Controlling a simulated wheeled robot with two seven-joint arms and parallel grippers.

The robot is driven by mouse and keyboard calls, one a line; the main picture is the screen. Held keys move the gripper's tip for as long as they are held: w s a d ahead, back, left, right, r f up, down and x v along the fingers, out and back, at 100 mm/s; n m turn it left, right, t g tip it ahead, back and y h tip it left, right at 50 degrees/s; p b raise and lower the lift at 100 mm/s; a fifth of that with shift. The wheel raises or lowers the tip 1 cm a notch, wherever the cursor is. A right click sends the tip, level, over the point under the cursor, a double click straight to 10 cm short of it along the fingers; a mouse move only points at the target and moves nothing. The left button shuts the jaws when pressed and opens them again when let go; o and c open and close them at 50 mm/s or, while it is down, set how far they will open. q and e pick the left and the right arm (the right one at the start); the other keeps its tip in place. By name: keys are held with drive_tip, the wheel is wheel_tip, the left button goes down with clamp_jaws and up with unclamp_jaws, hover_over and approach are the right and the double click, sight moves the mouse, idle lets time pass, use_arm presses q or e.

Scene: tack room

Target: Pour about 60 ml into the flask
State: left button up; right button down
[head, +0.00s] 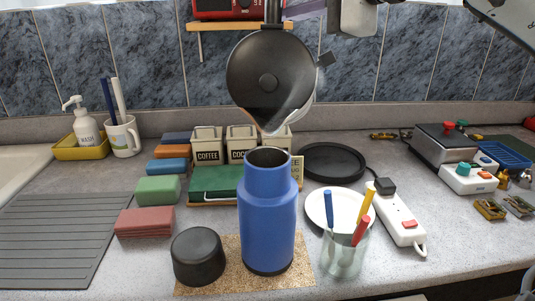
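The blue flask (267,220) stands upright and open on a cork mat (215,272). A dark kettle (268,72) is in the air above it, tipped steeply with its round lid facing me. Its pale spout edge (279,122) is just above the flask's mouth, apart from it. I see no clear stream, and the level inside the flask is hidden. The kettle's black handle runs out of the top edge. Grey parts of my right gripper (355,17) show beside it; the fingers' hold is cut off. My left gripper is out of view. A black cap (198,256) sits left of the flask.
A glass of coloured pens (345,252) and a white plate (338,208) stand close right of the flask. A power strip (400,218) lies beyond. Canisters (241,142) and a green box (215,182) stand behind. Sponges (145,222) lie left.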

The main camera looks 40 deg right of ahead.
drive_tip(key=shift+s+a+r+t+b, duration=0.2)
drive_tip(key=shift+s+a+r+b, duration=0.1)
drive_tip(key=shift+r, duration=0.15)
drive_tip(key=shift+s+a+r+t+b, duration=0.2)
drive_tip(key=shift+s+r, duration=0.1)
drive_tip(key=shift+r, duration=0.1)
idle(0.7)
